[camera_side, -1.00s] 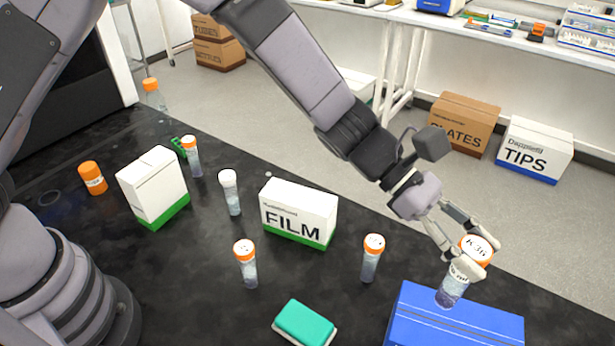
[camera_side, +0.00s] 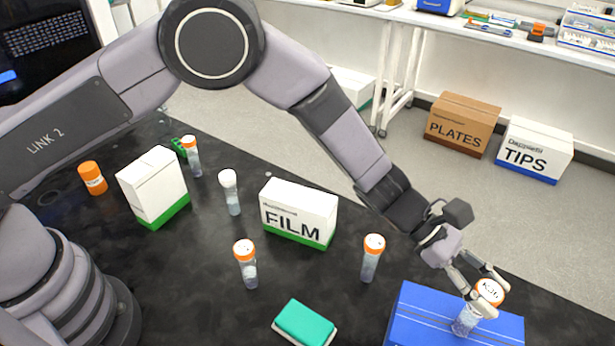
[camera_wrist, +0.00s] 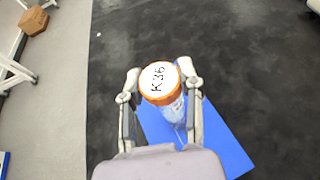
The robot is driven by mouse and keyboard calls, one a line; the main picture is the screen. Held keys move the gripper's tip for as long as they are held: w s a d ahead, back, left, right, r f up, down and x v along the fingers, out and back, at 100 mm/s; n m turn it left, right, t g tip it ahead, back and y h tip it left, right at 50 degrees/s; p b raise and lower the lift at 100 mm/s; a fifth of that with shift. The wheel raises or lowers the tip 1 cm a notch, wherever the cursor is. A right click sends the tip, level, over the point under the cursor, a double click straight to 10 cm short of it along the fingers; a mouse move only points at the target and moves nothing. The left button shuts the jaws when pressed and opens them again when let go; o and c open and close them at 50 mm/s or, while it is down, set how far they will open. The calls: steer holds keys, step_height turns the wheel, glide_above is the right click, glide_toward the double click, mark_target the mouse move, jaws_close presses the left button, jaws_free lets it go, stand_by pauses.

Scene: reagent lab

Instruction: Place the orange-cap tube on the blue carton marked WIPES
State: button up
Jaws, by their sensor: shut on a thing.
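My gripper (camera_side: 480,287) is shut on the orange-cap tube (camera_side: 466,321), whose white cap top reads K36. The tube is upright, over the right part of the blue carton (camera_side: 415,318) in the side view. In the wrist view the tube's orange cap (camera_wrist: 159,97) is between my fingers, with the blue carton (camera_wrist: 228,150) below and behind it. I cannot tell whether the tube's base touches the carton top. The carton's WIPES marking is not visible.
Another orange-cap tube (camera_side: 371,259) stands left of the carton, and one more (camera_side: 246,265) stands farther left. A teal-topped block (camera_side: 304,323), a FILM box (camera_side: 298,213) and a white-cap tube (camera_side: 230,192) are also on the black table. The carton's left top is clear.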

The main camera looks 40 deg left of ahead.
steer(key=o, duration=0.8)
steer(key=shift+c, duration=0.2)
steer(key=shift+a+r, duration=0.15)
steer(key=shift+a, duration=0.1)
steer(key=s+a+r+m+y, duration=0.2)
steer(key=a+r+m, duration=0.2)
steer(key=a+r, duration=0.75)
steer(key=s+a+r+m+y, duration=0.2)
steer(key=a+r+m, duration=0.2)
steer(key=a+r, duration=0.75)
steer(key=s+a+m+t+y, duration=0.2)
steer(key=s+a, duration=0.3)
steer(key=a, duration=0.5)
steer(key=s+a+m+t+y, duration=0.2)
steer(key=s+a+m+y, duration=0.1)
steer(key=a, duration=0.6)
steer(key=s+a+m+t+y, duration=0.3)
steer(key=s+a, duration=0.4)
steer(key=a, duration=0.3)
steer(key=shift+s+a+y, duration=0.15)
steer(key=shift+a+y, duration=0.15)
steer(key=shift+y, duration=0.4)
